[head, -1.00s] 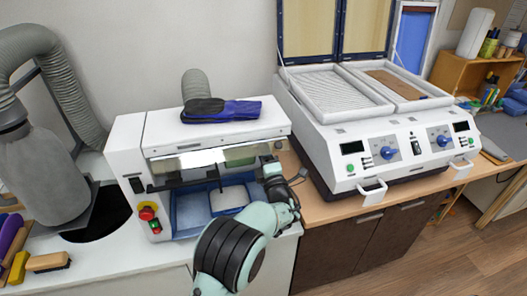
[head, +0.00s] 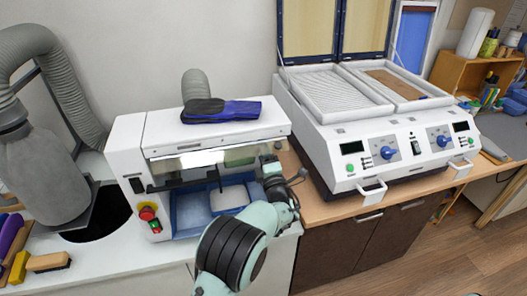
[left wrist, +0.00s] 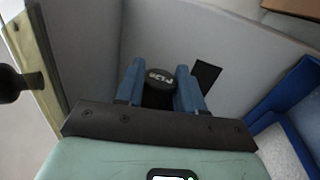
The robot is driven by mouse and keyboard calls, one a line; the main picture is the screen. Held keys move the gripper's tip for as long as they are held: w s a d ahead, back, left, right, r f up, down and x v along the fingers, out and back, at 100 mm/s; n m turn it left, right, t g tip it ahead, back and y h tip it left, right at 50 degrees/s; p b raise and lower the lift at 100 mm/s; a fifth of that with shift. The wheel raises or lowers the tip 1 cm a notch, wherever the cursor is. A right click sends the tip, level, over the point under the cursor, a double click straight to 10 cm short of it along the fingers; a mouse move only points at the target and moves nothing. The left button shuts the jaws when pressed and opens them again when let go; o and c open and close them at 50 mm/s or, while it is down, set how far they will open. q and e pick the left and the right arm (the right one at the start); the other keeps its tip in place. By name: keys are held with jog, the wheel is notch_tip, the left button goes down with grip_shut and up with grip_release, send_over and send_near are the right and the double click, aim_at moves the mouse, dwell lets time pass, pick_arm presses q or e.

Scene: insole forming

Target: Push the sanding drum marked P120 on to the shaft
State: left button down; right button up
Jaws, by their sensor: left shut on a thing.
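The sanding drum marked P120 (left wrist: 159,78) is dark, with pale lettering on its end face, and shows in the left wrist view. The blue fingers of my left gripper (left wrist: 160,86) are closed on it from both sides. In the head view my left gripper (head: 270,174) is at the right front of the white sanding machine (head: 128,158), and the drum cannot be made out there. I cannot make out the shaft for certain in either view. My right gripper is not in view.
A blue tray (head: 188,214) with a pale block (head: 230,198) lies in the machine's opening. A red stop button (head: 147,213) is on its front. Blue and black insoles (head: 222,110) lie on top. A white forming press (head: 345,187) stands close on the right.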

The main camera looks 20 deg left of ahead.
pick_arm(q)
jog(key=shift+s+a, duration=0.15)
jog(key=shift+a, duration=0.05)
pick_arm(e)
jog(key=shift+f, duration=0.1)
pick_arm(q)
jog(key=shift+s+a, duration=0.15)
jog(key=shift+a, duration=0.05)
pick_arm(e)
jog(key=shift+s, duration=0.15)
pick_arm(q)
jog(key=shift+s+a+r+b, duration=0.15)
jog(key=shift+s+a, duration=0.25)
jog(key=shift+a, duration=0.2)
jog(key=shift+s+a+f+b, duration=0.1)
jog(key=shift+s+a+b, duration=0.05)
jog(key=shift+s+a, duration=0.35)
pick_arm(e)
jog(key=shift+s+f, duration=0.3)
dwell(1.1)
pick_arm(q)
jog(key=shift+a+r, duration=0.3)
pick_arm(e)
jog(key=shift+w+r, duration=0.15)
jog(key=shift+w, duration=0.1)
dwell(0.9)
